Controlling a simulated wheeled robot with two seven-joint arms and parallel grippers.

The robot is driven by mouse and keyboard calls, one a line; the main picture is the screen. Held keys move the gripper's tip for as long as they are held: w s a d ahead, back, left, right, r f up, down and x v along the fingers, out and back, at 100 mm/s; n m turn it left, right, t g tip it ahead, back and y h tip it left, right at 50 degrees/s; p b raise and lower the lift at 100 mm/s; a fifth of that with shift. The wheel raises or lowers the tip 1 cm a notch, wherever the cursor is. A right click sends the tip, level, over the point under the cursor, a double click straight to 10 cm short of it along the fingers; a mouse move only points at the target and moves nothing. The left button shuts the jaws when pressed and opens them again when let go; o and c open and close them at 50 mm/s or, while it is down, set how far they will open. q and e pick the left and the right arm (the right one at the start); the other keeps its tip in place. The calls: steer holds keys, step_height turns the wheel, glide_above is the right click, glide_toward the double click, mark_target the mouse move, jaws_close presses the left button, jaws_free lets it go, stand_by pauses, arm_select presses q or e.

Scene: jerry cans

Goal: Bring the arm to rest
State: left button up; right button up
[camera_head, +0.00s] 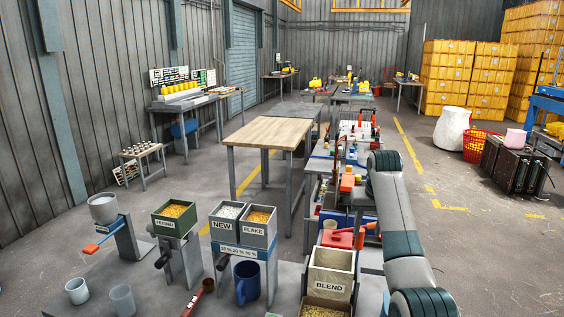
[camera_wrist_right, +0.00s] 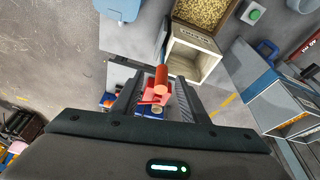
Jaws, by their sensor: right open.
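My right arm (camera_head: 402,230) rises from the lower right in the head view, grey with dark bands, and bends over the near work area. In the right wrist view my right gripper (camera_wrist_right: 155,100) has its two dark fingers apart. A red object with an orange-red round end (camera_wrist_right: 162,78) shows between and beyond the fingers; I cannot tell its distance, and nothing shows clamped. In the head view the fingertips are hard to make out among the clutter beside the arm. My left gripper does not show.
The BLEND box (camera_head: 331,272) stands close left of my arm; it also shows in the wrist view (camera_wrist_right: 195,58). A red item (camera_head: 340,240) lies behind it. NEW (camera_head: 223,226) and FLAKE (camera_head: 255,229) bins stand further left. A wooden-topped table (camera_head: 268,132) is beyond.

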steer(key=s+f+n, duration=0.1)
steer(key=s+f, duration=1)
steer(key=f, duration=0.3)
steer(key=s+f, duration=1.1)
steer(key=f, duration=0.2)
steer(key=s+a+f+n, duration=0.1)
steer(key=s+f, duration=0.2)
steer(key=s, duration=0.5)
steer(key=s+a+f, duration=0.1)
steer(key=s+f, duration=0.1)
steer(key=s, duration=0.7)
steer(key=s+a+r+n, duration=0.1)
steer(key=s, duration=0.8)
steer(key=s+a+r, duration=0.2)
steer(key=s, duration=0.8)
step_height(320, 180, down, 30)
steer(key=s+g, duration=0.1)
steer(key=s, duration=0.1)
steer(key=s+d+f+g, duration=0.1)
steer(key=s+d+f, duration=0.2)
steer(key=s+f, duration=1.3)
steer(key=shift+s+d+f+g, duration=0.2)
steer(key=shift+s+f+g, duration=0.1)
steer(key=shift+s, duration=0.15)
